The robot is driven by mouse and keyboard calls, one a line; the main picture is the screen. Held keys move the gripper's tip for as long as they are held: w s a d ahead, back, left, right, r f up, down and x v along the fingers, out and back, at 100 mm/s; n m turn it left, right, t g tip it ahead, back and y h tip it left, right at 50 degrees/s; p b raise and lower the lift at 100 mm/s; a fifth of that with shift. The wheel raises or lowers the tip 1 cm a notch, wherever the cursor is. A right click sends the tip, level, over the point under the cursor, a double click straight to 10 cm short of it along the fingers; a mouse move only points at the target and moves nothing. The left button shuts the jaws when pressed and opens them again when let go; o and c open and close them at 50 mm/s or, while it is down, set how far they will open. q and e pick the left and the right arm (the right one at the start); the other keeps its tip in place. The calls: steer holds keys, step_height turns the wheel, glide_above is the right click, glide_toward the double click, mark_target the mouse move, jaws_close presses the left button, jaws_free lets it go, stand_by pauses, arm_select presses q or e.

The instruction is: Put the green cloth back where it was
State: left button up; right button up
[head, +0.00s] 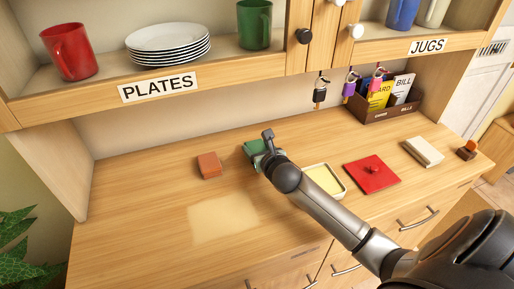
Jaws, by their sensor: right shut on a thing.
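The green cloth (252,147) is a small folded piece near the back of the wooden counter, partly hidden by my right gripper. My right gripper (263,148) is at the cloth and shut on it. I cannot tell whether the cloth touches the counter. A pale rectangular patch (222,218) shows on the counter in front and to the left of the cloth. My left gripper is not in view.
An orange-brown block (209,165) lies left of the cloth. A white-rimmed yellow dish (341,193) and a red lid (372,174) lie right. A whitish block (423,151) is farther right. A shelf (240,68) with plates (168,38) overhangs the back. The counter's left front is clear.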

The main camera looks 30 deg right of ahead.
steer(key=shift+f, duration=0.1)
steer(key=o, duration=1.2)
steer(key=shift+s+r, duration=0.15)
steer(key=shift+r, duration=0.05)
steer(key=p+v, duration=0.1)
steer(key=v, duration=1)
steer(key=shift+s+a+r, duration=0.1)
steer(key=shift+s+a, duration=0.05)
steer(key=shift+s, duration=0.2)
